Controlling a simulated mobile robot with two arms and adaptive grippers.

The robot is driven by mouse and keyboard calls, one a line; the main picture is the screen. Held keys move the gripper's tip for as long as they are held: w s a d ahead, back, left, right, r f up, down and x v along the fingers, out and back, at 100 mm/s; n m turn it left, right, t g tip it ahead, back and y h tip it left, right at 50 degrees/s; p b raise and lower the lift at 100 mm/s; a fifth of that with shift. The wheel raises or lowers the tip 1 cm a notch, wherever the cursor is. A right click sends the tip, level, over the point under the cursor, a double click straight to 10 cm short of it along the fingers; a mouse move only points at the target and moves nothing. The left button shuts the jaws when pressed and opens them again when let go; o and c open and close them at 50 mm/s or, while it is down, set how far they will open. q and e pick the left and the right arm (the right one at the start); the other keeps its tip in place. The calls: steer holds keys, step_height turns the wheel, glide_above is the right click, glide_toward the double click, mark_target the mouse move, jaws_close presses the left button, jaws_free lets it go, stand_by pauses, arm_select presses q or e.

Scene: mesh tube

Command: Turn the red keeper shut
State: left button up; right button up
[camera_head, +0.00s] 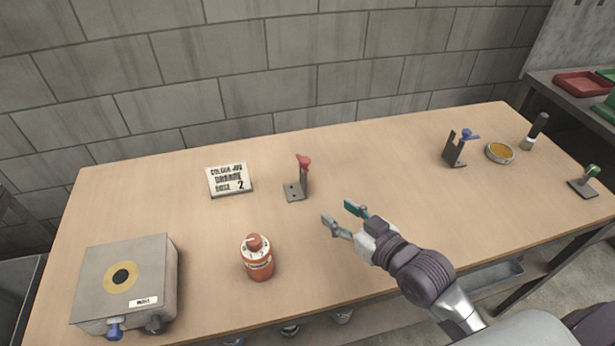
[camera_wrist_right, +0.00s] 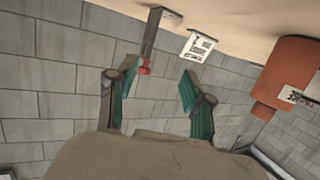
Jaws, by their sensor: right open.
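The red keeper (camera_head: 304,161) is a small red knob-like piece at the top of an upright metal bracket (camera_head: 296,190) near the middle of the table. Its exact turn angle is too small to tell. My right gripper (camera_head: 339,211) is open and empty, to the right of the bracket and nearer the front, apart from it. In the right wrist view, the keeper (camera_wrist_right: 145,68) and its bracket (camera_wrist_right: 152,36) show beyond the open fingers (camera_wrist_right: 160,70), with the keeper closer to the left finger. My left gripper is not in view.
A sign (camera_head: 229,179) stands left of the bracket, and a red bottle (camera_head: 258,262) stands in front. A grey box (camera_head: 128,280) is front left. A blue-topped bracket (camera_head: 455,150), a yellow-filled dish (camera_head: 500,152) and a green-topped piece (camera_head: 584,184) are right. The table between is clear.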

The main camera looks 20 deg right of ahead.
mark_target(305, 159)
steer(key=w+a+r+t, duration=0.1)
steer(key=w, duration=0.4)
steer(key=w+a+r+t, duration=0.1)
steer(key=w, duration=0.4)
steer(key=w+a+r+y, duration=0.1)
steer(key=w, duration=0.4)
steer(key=shift+r+t, duration=0.1)
steer(key=shift+t, duration=0.3)
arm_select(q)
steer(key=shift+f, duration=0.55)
arm_select(e)
jaws_close()
steer(key=m+h+p, duration=0.1)
steer(key=p, duration=0.1)
steer(key=shift+a+r+p, duration=0.1)
steer(key=shift+r+p, duration=0.25)
steer(key=shift+f+h, duration=0.15)
steer(key=shift+h, duration=0.25)
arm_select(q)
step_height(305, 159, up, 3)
arm_select(e)
steer(key=shift+f, duration=0.15)
